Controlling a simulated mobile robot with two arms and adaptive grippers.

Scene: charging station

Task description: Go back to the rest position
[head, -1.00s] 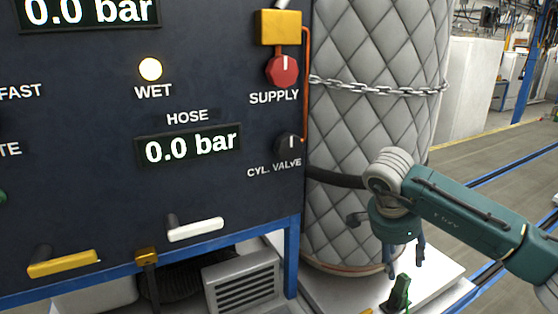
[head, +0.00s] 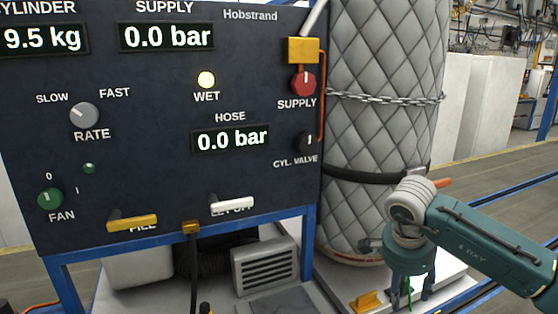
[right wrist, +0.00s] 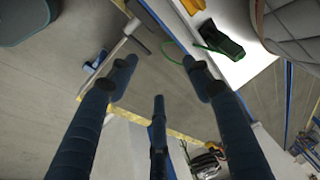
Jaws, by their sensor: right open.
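My right gripper (head: 410,294) is at the lower right of the head view, in front of the quilted cylinder's base, its fingers pointing down. Its fingers are apart and empty in the right wrist view (right wrist: 160,72). A dark green clamp-like piece with a thin green cable (right wrist: 222,40) lies on the white platform (right wrist: 262,62), apart from the fingers in that view. In the head view my right gripper mostly hides it. My left gripper is not in view.
The dark control panel (head: 150,170) on a blue frame fills the left. The tall quilted cylinder (head: 385,130), chained and strapped, stands beside it. A yellow block (head: 368,301) sits on the platform near my gripper. Open floor (head: 505,180) lies at the right.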

